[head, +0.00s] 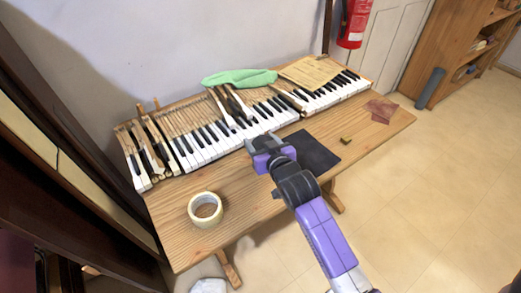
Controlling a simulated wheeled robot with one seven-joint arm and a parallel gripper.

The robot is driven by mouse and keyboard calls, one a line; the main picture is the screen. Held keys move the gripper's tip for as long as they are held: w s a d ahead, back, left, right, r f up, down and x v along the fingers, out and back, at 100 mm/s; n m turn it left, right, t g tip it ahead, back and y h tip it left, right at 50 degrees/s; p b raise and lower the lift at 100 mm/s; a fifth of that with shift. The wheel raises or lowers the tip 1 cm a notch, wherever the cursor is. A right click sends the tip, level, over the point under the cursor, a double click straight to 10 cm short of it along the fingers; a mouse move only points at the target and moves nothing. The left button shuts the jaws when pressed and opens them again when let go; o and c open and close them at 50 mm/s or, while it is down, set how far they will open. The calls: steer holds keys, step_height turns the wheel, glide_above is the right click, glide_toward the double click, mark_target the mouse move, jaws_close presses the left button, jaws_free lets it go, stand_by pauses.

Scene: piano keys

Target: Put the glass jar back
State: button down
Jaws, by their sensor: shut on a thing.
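My gripper (254,146) reaches over the wooden table from the lower right, at the front edge of the piano keys. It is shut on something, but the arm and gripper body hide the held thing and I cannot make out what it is. I cannot make out a glass jar anywhere in the head view.
The piano keyboard (196,152) lies along the table (258,212), with some keys loose or raised. A green cloth (238,78) and papers (311,71) lie on it. A tape roll (205,210), dark mat (314,155), small yellowish block (346,141) and reddish cloth (381,110) lie in front.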

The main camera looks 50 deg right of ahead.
steer(key=shift+f, duration=1.8)
steer(key=shift+f, duration=0.15)
steer(key=shift+c, duration=2)
jaws_free()
